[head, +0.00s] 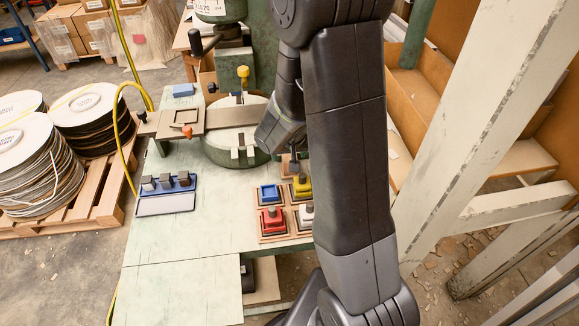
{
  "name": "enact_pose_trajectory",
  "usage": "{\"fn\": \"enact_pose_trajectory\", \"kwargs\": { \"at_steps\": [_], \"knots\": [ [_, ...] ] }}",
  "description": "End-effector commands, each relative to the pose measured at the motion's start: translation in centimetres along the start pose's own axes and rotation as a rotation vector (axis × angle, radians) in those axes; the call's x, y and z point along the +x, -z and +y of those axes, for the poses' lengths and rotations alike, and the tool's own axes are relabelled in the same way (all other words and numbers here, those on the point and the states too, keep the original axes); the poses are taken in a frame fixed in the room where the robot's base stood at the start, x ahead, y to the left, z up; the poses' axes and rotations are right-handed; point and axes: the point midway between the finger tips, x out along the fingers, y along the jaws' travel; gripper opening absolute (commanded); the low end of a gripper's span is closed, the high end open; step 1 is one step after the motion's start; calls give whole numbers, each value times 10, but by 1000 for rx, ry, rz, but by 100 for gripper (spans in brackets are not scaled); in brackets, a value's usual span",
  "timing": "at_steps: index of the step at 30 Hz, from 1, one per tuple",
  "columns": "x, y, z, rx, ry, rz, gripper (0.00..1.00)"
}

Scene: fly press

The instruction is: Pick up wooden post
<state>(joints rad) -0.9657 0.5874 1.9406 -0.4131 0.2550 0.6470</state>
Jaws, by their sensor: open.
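My gripper (292,150) points down over the back of a group of small coloured square pieces on the green bench; its fingers are small and partly hidden by my own arm. A small brown upright piece (294,167), which looks like the wooden post, stands just below the gripper behind the yellow piece (302,186). I cannot tell whether the fingers are around it or above it. A blue square (269,194), a red piece with a dark knob (272,220) and a white piece (306,216) sit nearby on brown bases.
The green fly press (245,65) stands at the back of the bench (215,225). A blue tray (167,184) with grey blocks lies at left. A pale slanted beam (490,110) rises at right. The bench's front left is clear.

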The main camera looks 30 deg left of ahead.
Motion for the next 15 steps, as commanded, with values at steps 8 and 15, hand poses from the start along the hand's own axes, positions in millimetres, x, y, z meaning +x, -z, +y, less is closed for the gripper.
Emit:
{"fn": "enact_pose_trajectory", "kwargs": {
  "at_steps": [8, 15],
  "knots": [
    [17, 0, 2, 0, 0, -2, 65],
    [51, 1, 6, 1, 0, -2, 65]
  ]
}}
